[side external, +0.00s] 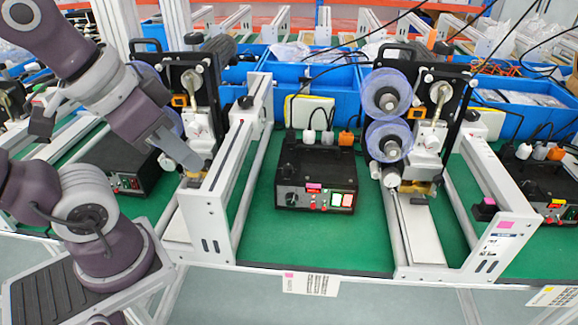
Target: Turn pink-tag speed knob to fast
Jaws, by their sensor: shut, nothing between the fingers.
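A black control box (320,165) stands on the green mat in the middle, with a pink tag (314,187) on its front panel. A small round knob (291,198) sits at the left of that panel; its pointer is too small to read. Red buttons and lit switches are to its right. My gripper (194,165) is shut and empty. In the picture it is up and left of the box, in front of the left coder machine, well apart from the knob. Whether it touches that machine cannot be told.
A white conveyor frame (240,165) stands between my gripper and the box. A coder with blue reels (386,94) and another conveyor frame (490,232) are right of the box. The mat in front of the box is clear. Blue bins (340,78) stand behind.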

